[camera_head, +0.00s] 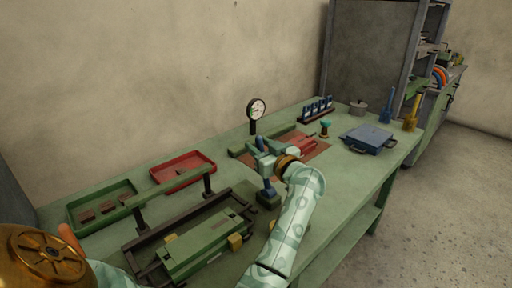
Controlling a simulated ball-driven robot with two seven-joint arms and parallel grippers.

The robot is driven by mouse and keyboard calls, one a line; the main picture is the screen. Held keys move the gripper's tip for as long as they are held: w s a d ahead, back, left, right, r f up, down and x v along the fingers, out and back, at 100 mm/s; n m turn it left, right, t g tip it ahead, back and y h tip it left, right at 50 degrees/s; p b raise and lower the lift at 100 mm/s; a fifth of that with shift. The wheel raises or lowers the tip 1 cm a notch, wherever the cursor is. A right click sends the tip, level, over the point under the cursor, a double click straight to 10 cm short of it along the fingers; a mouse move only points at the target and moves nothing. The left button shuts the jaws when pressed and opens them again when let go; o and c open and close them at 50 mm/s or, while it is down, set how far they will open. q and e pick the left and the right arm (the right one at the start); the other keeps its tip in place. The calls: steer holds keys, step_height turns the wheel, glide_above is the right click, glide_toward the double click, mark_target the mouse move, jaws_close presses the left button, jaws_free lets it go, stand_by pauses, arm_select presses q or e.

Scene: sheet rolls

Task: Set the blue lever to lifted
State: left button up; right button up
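A green press-like frame (205,247) stands in front left. A red tray (182,171) and a green tray (101,206) lie behind it. A dial gauge (257,109) stands behind the gripper. A blue box (368,138) is at right, with clear bench top in front of it.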

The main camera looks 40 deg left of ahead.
arm_select(q)
steer(key=shift+r, duration=0.15)
steer(key=shift+c, duration=0.2)
jaws_close()
arm_select(e)
steer(key=shift+s+d, duration=0.15)
steer(key=shift+d, duration=0.3)
